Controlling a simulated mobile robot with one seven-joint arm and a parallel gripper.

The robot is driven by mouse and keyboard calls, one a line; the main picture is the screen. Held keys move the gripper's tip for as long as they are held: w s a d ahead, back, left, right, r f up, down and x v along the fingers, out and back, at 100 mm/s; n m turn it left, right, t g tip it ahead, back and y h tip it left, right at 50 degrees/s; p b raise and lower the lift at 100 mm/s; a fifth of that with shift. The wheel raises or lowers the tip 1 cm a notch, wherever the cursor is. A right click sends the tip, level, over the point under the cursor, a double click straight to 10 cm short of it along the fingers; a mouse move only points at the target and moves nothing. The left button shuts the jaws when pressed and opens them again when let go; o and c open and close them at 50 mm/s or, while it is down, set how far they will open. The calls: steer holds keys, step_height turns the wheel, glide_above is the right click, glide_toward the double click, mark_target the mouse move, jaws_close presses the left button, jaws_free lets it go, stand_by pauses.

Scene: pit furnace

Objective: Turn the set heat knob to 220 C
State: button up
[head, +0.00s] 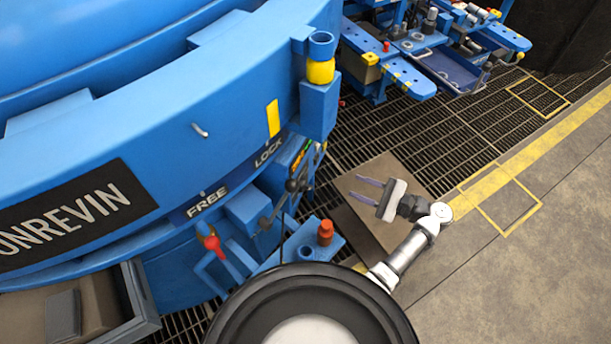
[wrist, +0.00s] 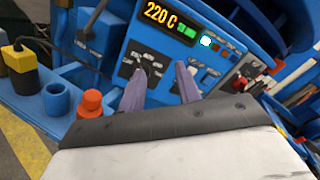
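The control panel's display (wrist: 162,24) reads 220 C in orange digits in the wrist view. Below it is a dark round knob (wrist: 138,66) on a dial with white marks. The tip of my gripper's left finger overlaps the knob's lower edge in the picture, and I cannot tell whether they touch. My gripper (wrist: 162,72) is open, its two purple-grey fingers apart with nothing seen between them. In the head view my gripper (head: 354,187) is to the right of the blue furnace (head: 180,110), pointing towards it. The knob cannot be made out there.
Green lit buttons (wrist: 187,31) and several small switches are right of the knob. A red-orange cap (wrist: 90,102) and a yellow-and-black plug (wrist: 22,68) stand at left. The furnace has a FREE/LOCK plate (head: 207,203). Open grating (head: 350,125) and concrete floor lie to the right.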

steer(key=b, duration=0.7)
glide_toward(311, 188)
steer(key=r+v, duration=0.1)
steer(key=v, duration=0.5)
steer(key=b, duration=0.1)
steer(key=x, duration=0.4)
steer(key=p+x, duration=0.1)
steer(key=x, duration=0.4)
steer(key=p+x, duration=0.1)
steer(key=x, duration=0.4)
steer(key=shift+a+f, duration=0.15)
steer(key=shift+f, duration=0.25)
steer(key=shift+c, duration=0.2)
jaws_close()
